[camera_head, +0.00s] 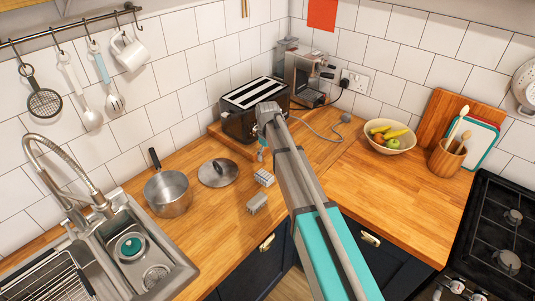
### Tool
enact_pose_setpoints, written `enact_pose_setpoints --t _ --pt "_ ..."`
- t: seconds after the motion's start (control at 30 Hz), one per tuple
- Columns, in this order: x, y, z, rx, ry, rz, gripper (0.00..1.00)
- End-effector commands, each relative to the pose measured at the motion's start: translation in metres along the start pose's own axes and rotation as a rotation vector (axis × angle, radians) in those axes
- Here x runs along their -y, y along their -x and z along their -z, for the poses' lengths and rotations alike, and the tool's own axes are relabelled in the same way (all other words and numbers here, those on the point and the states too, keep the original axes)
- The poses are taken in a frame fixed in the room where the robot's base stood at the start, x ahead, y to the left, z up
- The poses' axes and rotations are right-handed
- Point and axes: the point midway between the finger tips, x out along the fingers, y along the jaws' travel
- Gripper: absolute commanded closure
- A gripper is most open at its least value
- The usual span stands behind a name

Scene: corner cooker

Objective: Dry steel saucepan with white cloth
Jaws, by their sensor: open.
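The steel saucepan (170,204) stands upright on the wooden counter, right of the sink, its dark handle pointing up and back. Its inside looks empty. A lid (217,172) with a dark knob lies on the counter to its right. I see no white cloth in this view. My gripper (260,190) shows as two grey finger ends, apart from each other, right of the saucepan and just below the lid. It is open, with nothing seen between the fingers.
A sink (172,265) with a spring tap (40,144) and a drying rack (52,283) is at left. A toaster (246,126) and coffee machine (303,74) stand behind my arm. A fruit bowl (388,147) and hob (500,220) are at right. Clear counter lies before the bowl.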

Motion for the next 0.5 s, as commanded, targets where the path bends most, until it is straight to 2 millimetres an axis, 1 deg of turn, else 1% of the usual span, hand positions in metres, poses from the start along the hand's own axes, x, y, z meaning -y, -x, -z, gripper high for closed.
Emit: enact_pose_setpoints --t 0.27,0.5 --pt "0.000 -0.006 0.000 0.000 -0.001 0.000 0.00" --pt "0.000 -0.021 0.000 0.000 -0.001 0.000 0.00"
